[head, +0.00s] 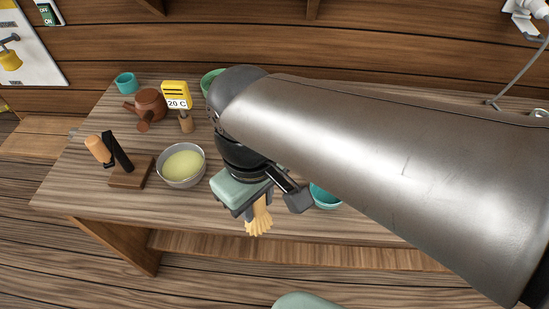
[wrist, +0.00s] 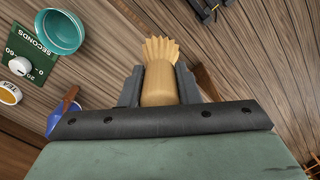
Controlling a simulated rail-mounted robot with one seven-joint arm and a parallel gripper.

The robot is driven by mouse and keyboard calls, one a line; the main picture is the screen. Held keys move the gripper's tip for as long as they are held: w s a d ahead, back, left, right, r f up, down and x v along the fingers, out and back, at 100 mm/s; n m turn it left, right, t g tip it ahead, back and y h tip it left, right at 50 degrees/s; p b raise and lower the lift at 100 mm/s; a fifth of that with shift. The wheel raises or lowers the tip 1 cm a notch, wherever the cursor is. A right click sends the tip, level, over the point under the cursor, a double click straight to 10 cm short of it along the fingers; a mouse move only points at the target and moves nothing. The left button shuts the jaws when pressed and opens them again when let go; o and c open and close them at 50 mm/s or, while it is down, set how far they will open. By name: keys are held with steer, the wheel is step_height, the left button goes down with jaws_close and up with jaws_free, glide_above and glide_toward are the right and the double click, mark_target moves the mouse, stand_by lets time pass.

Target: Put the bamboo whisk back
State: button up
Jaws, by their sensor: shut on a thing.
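The bamboo whisk (head: 260,220) is pale tan with a fanned, ridged tip and a smooth round handle. My gripper (wrist: 159,88) is shut on its handle, with one dark finger on each side, as the wrist view shows. The whisk's tines (wrist: 160,50) point away from the palm. In the head view the whisk hangs tines down near the table's front edge, partly hidden by my gripper. I cannot tell its exact height. No place clearly made for the whisk can be made out.
A steel bowl of yellow-green liquid (head: 182,167) and a wooden block with a black upright (head: 130,172) stand left of my gripper. A teal bowl (head: 325,196) is close on the right. A brown teapot (head: 149,106) and teal cup (head: 126,83) stand behind. My arm hides the table's right.

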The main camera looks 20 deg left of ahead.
steer(key=w+a+f+p, duration=0.1)
steer(key=w+a+f, duration=0.1)
steer(key=w+f, duration=0.2)
steer(key=w+a+f+p, duration=0.1)
steer(key=w+a+f, duration=0.1)
steer(key=w+f, duration=0.2)
steer(key=w+a+f+p, duration=0.1)
steer(key=w+a+f, duration=0.1)
steer(key=w+f, duration=0.2)
steer(key=shift+w+a+f, duration=0.1)
steer(key=shift+w, duration=0.25)
steer(key=shift+f, duration=0.25)
steer(key=shift+f+b, duration=0.3)
steer(key=o, duration=1)
steer(key=shift+r, duration=0.1)
steer(key=shift+c, duration=0.2)
